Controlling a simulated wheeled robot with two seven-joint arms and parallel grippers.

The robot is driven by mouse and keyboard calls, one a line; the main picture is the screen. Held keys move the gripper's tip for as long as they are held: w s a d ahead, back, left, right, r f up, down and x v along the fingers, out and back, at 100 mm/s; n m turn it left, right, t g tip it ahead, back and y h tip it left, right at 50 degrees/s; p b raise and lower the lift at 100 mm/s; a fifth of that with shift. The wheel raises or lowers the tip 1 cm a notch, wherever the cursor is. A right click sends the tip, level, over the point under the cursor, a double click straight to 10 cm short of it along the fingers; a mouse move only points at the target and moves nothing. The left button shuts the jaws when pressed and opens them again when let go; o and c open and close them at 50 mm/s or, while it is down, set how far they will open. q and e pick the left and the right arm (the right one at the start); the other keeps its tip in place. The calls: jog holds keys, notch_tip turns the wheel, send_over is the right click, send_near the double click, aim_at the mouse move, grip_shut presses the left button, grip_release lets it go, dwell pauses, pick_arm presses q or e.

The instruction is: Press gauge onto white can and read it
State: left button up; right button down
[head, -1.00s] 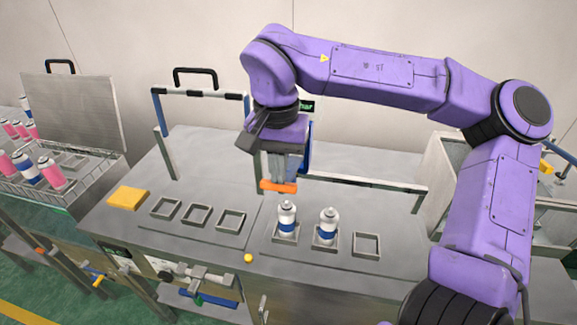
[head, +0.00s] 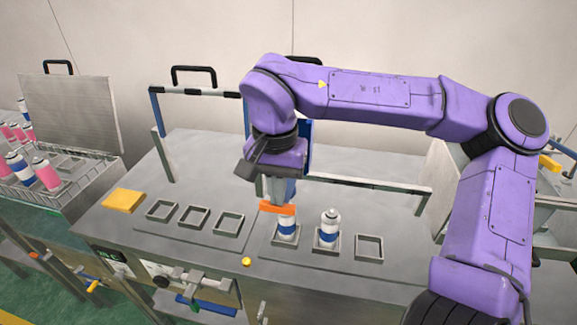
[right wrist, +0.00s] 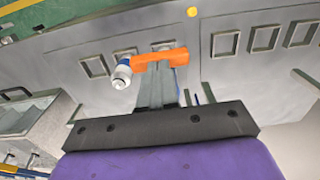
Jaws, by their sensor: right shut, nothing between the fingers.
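Two white cans with blue bands stand upright in square holders on the bench. The left white can (head: 287,228) is under my right gripper (head: 277,208), and its top is hidden by the orange fingertips. I cannot tell whether they touch it. The right white can (head: 328,229) stands free beside it and shows in the right wrist view (right wrist: 122,76). My right gripper is shut and empty, pointing down; its orange fingertips also show in the right wrist view (right wrist: 160,55). No gauge can be made out clearly. My left gripper is not in view.
An empty holder (head: 369,238) is right of the cans. Several empty holders (head: 194,206) and a yellow pad (head: 123,200) lie to the left. A wire crate (head: 75,190) of pink and blue-banded cans stands at far left. A metal frame (head: 195,91) rises behind.

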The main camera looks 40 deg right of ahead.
jog(key=shift+s+a+f+b, duration=0.15)
jog(key=shift+f+b, duration=0.25)
jog(key=shift+f, duration=0.4)
jog(key=shift+s+a+f+b, duration=0.1)
jog(key=shift+f+b, duration=0.3)
jog(key=shift+f, duration=0.4)
notch_tip(320, 180, up, 14)
jog(key=w+d+p, duration=0.1)
jog(key=p, duration=1.4)
jog(key=shift+w+d+r+p, duration=0.15)
jog(key=shift+d+r+p, duration=0.05)
jog(key=shift+d+p, duration=0.15)
